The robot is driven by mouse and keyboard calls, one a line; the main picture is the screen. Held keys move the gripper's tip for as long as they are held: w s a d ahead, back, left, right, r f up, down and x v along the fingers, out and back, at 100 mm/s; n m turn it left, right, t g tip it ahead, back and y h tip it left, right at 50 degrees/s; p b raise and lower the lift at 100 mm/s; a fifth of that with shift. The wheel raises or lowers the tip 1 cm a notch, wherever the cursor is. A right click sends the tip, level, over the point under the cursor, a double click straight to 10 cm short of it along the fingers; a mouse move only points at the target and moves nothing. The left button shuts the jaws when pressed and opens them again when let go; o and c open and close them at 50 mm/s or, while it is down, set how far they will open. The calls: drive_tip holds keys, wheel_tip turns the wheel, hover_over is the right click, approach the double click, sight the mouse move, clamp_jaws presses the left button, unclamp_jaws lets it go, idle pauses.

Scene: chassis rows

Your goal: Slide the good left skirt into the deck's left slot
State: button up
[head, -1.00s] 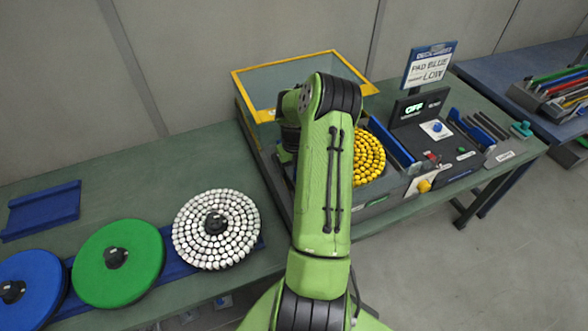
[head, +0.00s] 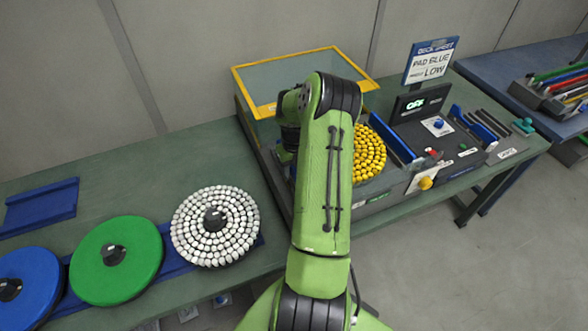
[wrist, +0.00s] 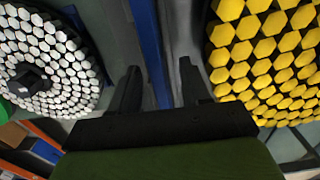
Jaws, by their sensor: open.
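The grey deck (head: 372,207) stands right of my arm in the head view, with a yellow studded disc (head: 369,155) on it. A blue bar (head: 396,146) runs along the disc's right side. In the wrist view, another long blue bar (wrist: 149,45) lies between the white studded disc and the yellow disc; it looks like the left skirt. My gripper (wrist: 160,78) is open, its fingers on either side of the bar's line, the left one closer. I cannot tell whether the bar sits in the left slot. My arm hides the gripper and deck's left side in the head view.
White (head: 193,225), green (head: 135,265) and blue (head: 30,268) discs lie along the bench's left part. A blue tray (head: 40,208) lies behind them. A yellow-framed clear box (head: 290,72) stands behind the deck. A panel showing OFF (head: 422,104) and a sign (head: 430,62) stand at right.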

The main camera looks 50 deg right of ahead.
wheel_tip(320, 180, up, 16)
idle(0.3)
drive_tip(key=shift+f, duration=0.15)
drive_tip(key=a+r+n+t+h, duration=0.1)
drive_tip(key=a+r+n, duration=0.5)
drive_tip(key=a+n, duration=0.4)
drive_tip(key=a+r+n+t+h, duration=0.1)
drive_tip(key=a+r+n+h, duration=0.1)
drive_tip(key=a+r+n, duration=0.6)
drive_tip(key=s+a+f+n+t+y, duration=0.1)
drive_tip(key=s+a+n, duration=0.5)
drive_tip(key=n, duration=0.6)
drive_tip(key=s+a+f+n+t+y, duration=0.2)
drive_tip(key=s+a+n, duration=0.4)
drive_tip(key=a+n, duration=0.4)
drive_tip(key=shift+s+a+n+t+b, duration=0.25)
drive_tip(key=shift+a+n+b, duration=0.2)
drive_tip(key=shift+n, duration=0.65)
